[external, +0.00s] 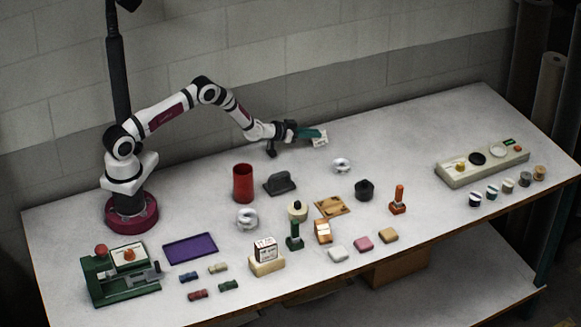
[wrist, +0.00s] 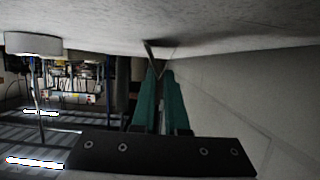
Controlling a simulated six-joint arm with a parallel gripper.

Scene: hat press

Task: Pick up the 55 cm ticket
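My gripper (external: 312,135) is at the far middle of the table, raised above the surface. Its teal fingers are closed together on a small white ticket (external: 320,140), which sticks out past the fingertips. In the wrist view the fingers (wrist: 158,78) converge on the ticket (wrist: 150,55), seen nearly edge-on as a thin grey strip. Its print is too small to read, so I cannot tell its size marking. More white tickets with dark print (external: 265,249) stand in a pale wooden block (external: 267,266) at the front of the table.
A red cylinder (external: 243,183) and a dark iron-like block (external: 280,183) stand below my arm. A purple tray (external: 190,248) lies front left, beside a green press (external: 120,276). A beige panel (external: 483,165) stands far right. The table between my gripper and that panel is mostly clear.

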